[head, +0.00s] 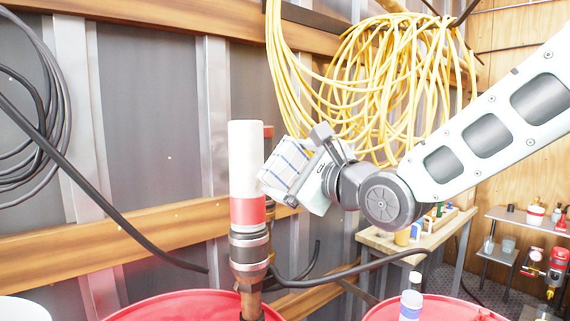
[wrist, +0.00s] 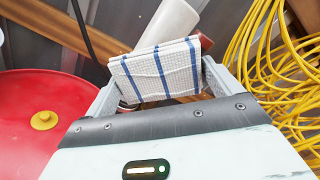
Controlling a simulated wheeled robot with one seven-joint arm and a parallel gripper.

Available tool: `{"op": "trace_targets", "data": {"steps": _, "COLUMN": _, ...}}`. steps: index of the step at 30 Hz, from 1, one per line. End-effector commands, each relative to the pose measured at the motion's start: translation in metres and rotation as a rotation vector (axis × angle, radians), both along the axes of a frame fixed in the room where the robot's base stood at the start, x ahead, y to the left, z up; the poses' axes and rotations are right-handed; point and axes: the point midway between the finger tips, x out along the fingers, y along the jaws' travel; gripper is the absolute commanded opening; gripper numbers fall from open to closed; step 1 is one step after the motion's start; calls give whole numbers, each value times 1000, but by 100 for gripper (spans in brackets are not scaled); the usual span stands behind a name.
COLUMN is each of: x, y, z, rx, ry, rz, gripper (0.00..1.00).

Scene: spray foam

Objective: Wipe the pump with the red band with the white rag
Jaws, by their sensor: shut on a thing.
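The pump (head: 246,165) is a white upright cylinder with a red band (head: 247,211) near its lower end, above dark and metal fittings. It stands at a red drum in the head view. The white rag (head: 291,170) has blue stripes and is folded. My gripper (head: 304,164) is shut on the rag, just right of the pump's white part and above the band. In the wrist view the rag (wrist: 162,71) spans the jaws, with the pump (wrist: 172,22) right behind it. I cannot tell whether the rag touches the pump.
Red drums (head: 165,308) stand below, one with a yellow cap (wrist: 44,120). A coil of yellow hose (head: 385,75) hangs on the wall behind my arm. A black hose (head: 350,269) runs from the pump to the right. A wooden bench (head: 440,232) with bottles stands at the back right.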

Motion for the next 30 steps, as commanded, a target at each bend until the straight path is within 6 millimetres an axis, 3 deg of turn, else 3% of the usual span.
{"op": "trace_targets", "data": {"steps": 23, "x": -1, "y": 4, "z": 3, "rx": 1, "ry": 25, "rz": 10, "gripper": 72}}
{"op": "trace_targets", "data": {"steps": 30, "x": -3, "y": 14, "z": -9, "rx": -22, "ry": 63, "rz": 18, "gripper": 72}}
